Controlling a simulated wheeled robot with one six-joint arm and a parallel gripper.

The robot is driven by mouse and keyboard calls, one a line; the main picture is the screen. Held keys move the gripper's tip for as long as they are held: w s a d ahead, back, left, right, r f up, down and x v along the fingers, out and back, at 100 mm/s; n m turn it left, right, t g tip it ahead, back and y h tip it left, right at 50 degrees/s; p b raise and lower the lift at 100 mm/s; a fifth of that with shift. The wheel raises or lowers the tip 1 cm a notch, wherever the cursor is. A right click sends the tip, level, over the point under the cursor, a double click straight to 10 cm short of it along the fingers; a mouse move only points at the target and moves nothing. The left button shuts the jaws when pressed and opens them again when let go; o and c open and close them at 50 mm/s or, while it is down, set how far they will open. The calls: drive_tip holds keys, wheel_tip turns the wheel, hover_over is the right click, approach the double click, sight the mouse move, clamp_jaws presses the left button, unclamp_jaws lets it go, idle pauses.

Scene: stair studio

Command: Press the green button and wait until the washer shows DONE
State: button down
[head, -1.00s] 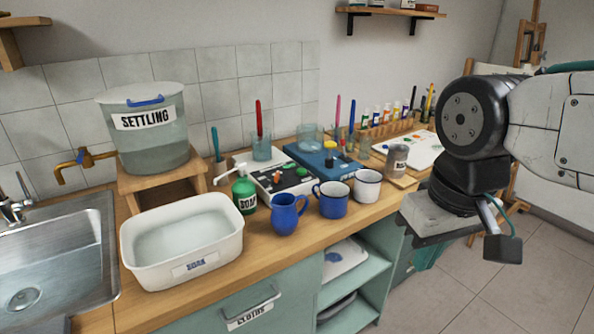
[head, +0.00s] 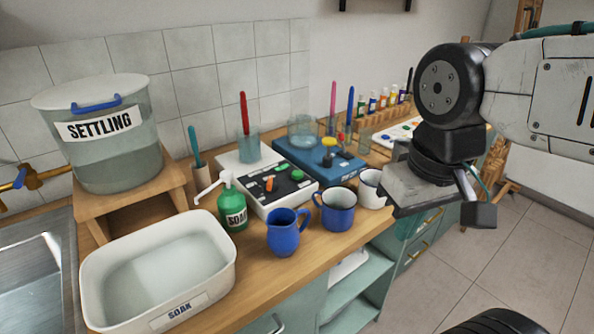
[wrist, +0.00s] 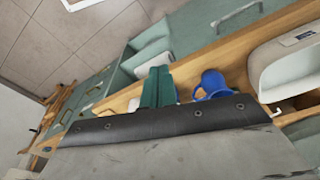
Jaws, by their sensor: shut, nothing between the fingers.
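A white machine (head: 239,163) with a black control panel stands on the counter against the tiles. A round green button (head: 297,175) and an orange knob (head: 268,184) sit on its panel, and a glass jar with a red-handled tool stands on its back part. I can read no display showing DONE. A blue machine (head: 345,168) with a yellow knob stands to its right. My gripper shows in the wrist view (wrist: 156,80) with its teal fingers together and nothing between them.
A blue jug (head: 284,236), a blue mug (head: 336,211) and a white mug (head: 371,190) stand along the counter's front edge before the machines. A green soap bottle (head: 233,207), a SOAK basin (head: 100,279) and a SETTLING tank (head: 120,165) are left. Floor is open at right.

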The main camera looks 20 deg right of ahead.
drive_tip(key=w+a+r+m+t+y, duration=0.1)
drive_tip(key=w+a+m+y, duration=0.25)
drive_tip(key=w, duration=0.55)
drive_tip(key=m+t+y, duration=0.1)
drive_tip(key=m+t, duration=0.5)
drive_tip(key=m, duration=1.2)
hover_over(301, 174)
wheel_tip(301, 174, down, 3)
drive_tip(key=shift+r+n, duration=0.15)
drive_tip(key=shift+n, duration=0.1)
drive_tip(key=shift+f, duration=4.45)
drive_tip(key=shift+f, duration=0.1)
drive_tip(key=shift+f, duration=0.3)
